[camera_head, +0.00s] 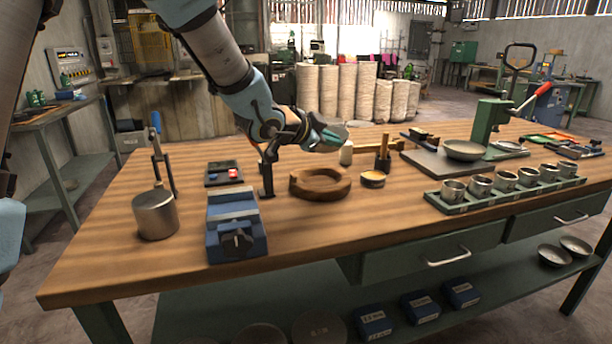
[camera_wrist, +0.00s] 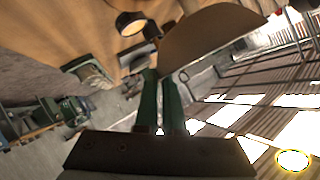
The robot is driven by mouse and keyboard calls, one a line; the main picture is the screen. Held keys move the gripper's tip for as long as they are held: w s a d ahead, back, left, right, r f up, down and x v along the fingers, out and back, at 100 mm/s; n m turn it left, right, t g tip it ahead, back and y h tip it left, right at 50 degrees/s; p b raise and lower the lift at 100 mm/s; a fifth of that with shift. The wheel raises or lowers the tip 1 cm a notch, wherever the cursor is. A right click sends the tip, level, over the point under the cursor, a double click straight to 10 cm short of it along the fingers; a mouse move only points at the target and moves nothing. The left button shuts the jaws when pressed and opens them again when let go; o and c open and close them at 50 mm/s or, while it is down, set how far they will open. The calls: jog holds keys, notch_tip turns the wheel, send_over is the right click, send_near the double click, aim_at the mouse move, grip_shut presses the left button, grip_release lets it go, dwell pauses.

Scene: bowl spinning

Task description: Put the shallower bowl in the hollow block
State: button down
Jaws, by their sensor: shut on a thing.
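The hollow block (camera_head: 320,183) is a round wooden block with a hollow in its top, near the middle of the bench. My gripper (camera_head: 326,137) is above and behind it, apart from it. Its green fingers also show in the wrist view (camera_wrist: 160,85). They are shut on the edge of a brownish, smooth, curved bowl (camera_wrist: 215,40), which appears tilted; only part of it shows. Another bowl (camera_head: 465,150) sits on the plate by the green press, with a flatter dish (camera_head: 509,147) beside it.
A small round tin (camera_head: 373,179) and a mallet (camera_head: 367,147) stand right of the block. A blue vise (camera_head: 236,228), a metal cylinder (camera_head: 156,214) and a dark tray (camera_head: 223,174) are at left. A green rack of cups (camera_head: 505,187) is at right. The front middle is clear.

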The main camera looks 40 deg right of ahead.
send_over(329, 188)
notch_tip(329, 188, down, 6)
jog(key=shift+f+p, duration=0.5)
jog(key=shift+f, duration=1.5)
jog(key=shift+f, duration=0.2)
jog(key=c, duration=1.3)
grip_release()
jog(key=shift+s, duration=0.1)
jog(key=shift+r, duration=0.15)
jog(key=b+v, duration=0.2)
jog(key=v, duration=1)
jog(key=shift+r, duration=0.1)
